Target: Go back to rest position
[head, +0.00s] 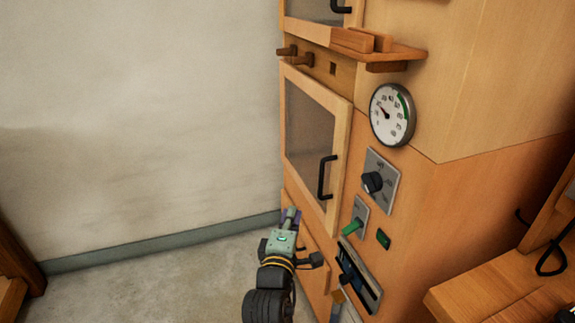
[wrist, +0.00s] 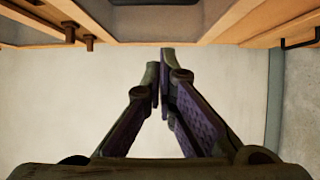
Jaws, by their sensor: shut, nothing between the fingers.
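My gripper (head: 290,215) is low in the middle of the head view, in front of the lower part of a tall wooden cabinet (head: 480,200). In the wrist view my gripper (wrist: 160,72) has its two fingers together at the tips, with nothing between them. The cabinet's glazed door (head: 312,130) is shut, with a black handle (head: 325,177).
A small shelf (head: 395,52) juts out above. A wooden bench (head: 480,290) stands at right. Open floor (head: 150,290) lies at left by the wall.

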